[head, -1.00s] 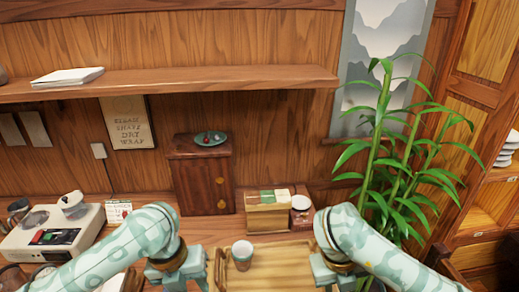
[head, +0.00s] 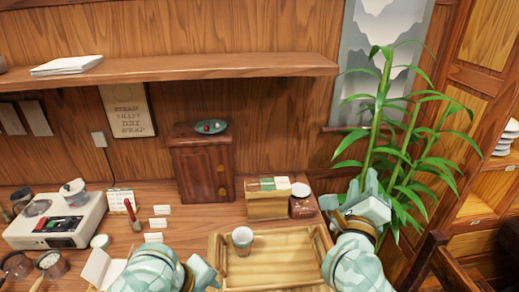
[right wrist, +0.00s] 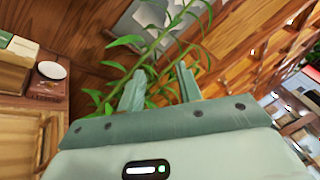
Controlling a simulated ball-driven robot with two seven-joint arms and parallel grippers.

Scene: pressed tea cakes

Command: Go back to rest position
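My right gripper (head: 363,184) is raised beyond the tray's right side, in front of the plant. In the right wrist view its two fingers (right wrist: 160,88) stand apart with nothing between them; only plant and wall show behind. My left gripper (head: 203,272) is low at the bottom of the head view, by the tray's left edge. Its fingers are too cut off and turned to judge. The wooden tray (head: 285,262) lies on the counter between my arms. A pale cup (head: 242,241) stands upright on it, apart from both grippers.
The leafy plant (head: 385,130) is close behind my right gripper. A wooden box (head: 267,205) and a round-lidded canister (head: 302,204) stand behind the tray.

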